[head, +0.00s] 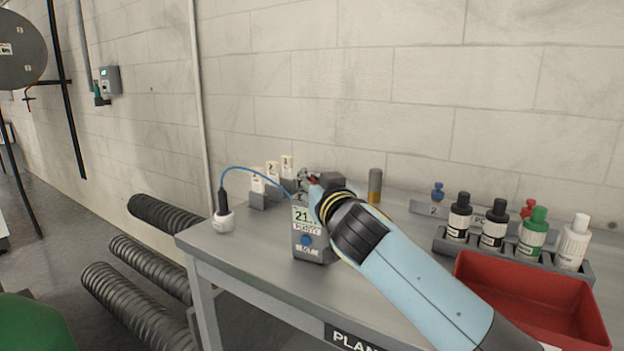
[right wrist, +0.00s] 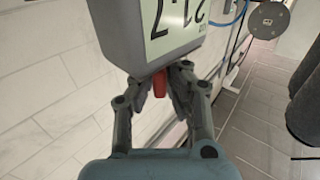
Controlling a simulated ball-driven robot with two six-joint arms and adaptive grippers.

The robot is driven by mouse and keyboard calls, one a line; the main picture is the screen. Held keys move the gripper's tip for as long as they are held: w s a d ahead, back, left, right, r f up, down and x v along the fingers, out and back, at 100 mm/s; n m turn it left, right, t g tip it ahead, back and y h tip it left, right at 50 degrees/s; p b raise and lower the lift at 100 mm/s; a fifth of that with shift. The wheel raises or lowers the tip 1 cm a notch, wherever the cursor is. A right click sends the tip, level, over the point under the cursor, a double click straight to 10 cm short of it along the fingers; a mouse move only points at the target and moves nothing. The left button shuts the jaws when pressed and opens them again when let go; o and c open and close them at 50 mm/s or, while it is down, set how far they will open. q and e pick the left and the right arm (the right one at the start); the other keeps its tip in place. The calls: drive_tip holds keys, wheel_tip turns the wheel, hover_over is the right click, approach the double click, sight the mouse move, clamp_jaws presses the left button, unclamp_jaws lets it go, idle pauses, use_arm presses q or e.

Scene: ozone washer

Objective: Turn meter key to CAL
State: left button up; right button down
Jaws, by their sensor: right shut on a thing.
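The grey meter (head: 308,252) stands on the bench, its lit display partly readable as "21" with a blue button below. My right arm covers its right side. My right gripper (head: 310,178) is at the top of the meter. In the right wrist view the meter (right wrist: 165,48) appears inverted, and my right gripper (right wrist: 160,78) is shut on the red key (right wrist: 159,88) at its edge. The key's position marks, including CAL, cannot be read. My left gripper is not in view.
A white-capped probe (head: 222,221) on a blue cable stands left of the meter. Small labelled packets (head: 272,172) are behind it. A bottle rack (head: 505,252) and red tray (head: 530,290) are at right.

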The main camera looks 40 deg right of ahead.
drive_tip(key=c, duration=1.4)
unclamp_jaws()
drive_tip(key=shift+o, duration=0.2)
drive_tip(key=v, duration=1.2)
